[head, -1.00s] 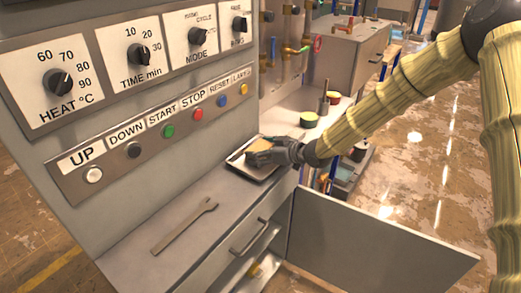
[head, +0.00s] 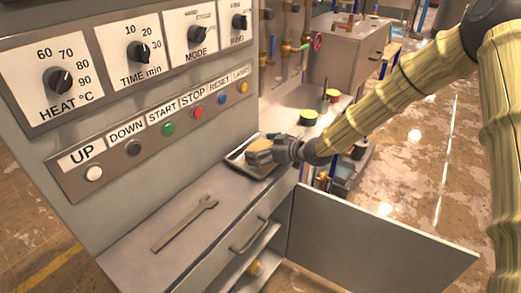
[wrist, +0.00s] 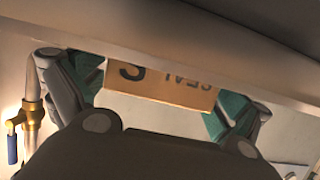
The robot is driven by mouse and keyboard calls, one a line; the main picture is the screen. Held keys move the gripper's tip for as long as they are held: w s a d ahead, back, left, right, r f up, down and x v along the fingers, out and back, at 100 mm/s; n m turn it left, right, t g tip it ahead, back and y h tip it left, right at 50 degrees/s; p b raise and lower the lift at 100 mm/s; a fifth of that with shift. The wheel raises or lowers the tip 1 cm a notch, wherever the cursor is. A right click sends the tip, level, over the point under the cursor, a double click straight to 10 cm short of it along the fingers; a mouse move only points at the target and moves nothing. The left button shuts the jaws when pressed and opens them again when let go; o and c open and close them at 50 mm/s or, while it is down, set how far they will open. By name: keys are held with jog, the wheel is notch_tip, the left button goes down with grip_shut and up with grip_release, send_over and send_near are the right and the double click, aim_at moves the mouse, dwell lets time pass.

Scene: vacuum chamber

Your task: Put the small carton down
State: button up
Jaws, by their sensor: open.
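The small carton (wrist: 160,88) is tan with dark printed letters. In the head view my gripper (head: 254,158) is at the metal tray (head: 238,162) on the cabinet ledge. The carton (head: 262,144) shows there as a tan patch behind my fingers, over the tray. My gripper is open. Its fingers hide part of the carton, and I cannot tell its exact contact with the tray.
A wrench (head: 185,224) lies on the ledge (head: 140,262) left of the tray. A cabinet door (head: 375,245) hangs open below right. The control panel (head: 150,135) rises behind the ledge. Small round containers (head: 309,117) stand on a bench beyond.

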jog(key=b+v, duration=0.2)
jog(key=v, duration=1)
jog(key=s+d+f+m+g+h, duration=0.1)
jog(key=s+f+m+h, duration=0.1)
jog(key=s+f, duration=0.55)
jog(key=s+d+f+m+g+h, duration=0.1)
jog(key=s+f+m, duration=0.25)
jog(key=f, duration=0.65)
jog(key=s+d+f+m+g+h, duration=0.1)
jog(key=s+f+h, duration=0.1)
jog(key=s+f, duration=0.6)
jog(key=s+d+f+m+g+h, duration=0.1)
jog(key=s+d+f+h, duration=0.1)
jog(key=s, duration=0.6)
jog(key=s+d+f+m+g+h, duration=0.2)
jog(key=s+d+f, duration=0.3)
jog(key=s, duration=0.4)
jog(key=s+d+f+m+g+h, duration=0.1)
jog(key=s+d+f+g+h, duration=0.1)
jog(key=s+f, duration=0.4)
jog(key=s+d, duration=0.1)
jog(key=s, duration=0.2)
jog(key=shift+d+m, duration=0.35)
jog(key=shift+d, duration=0.05)
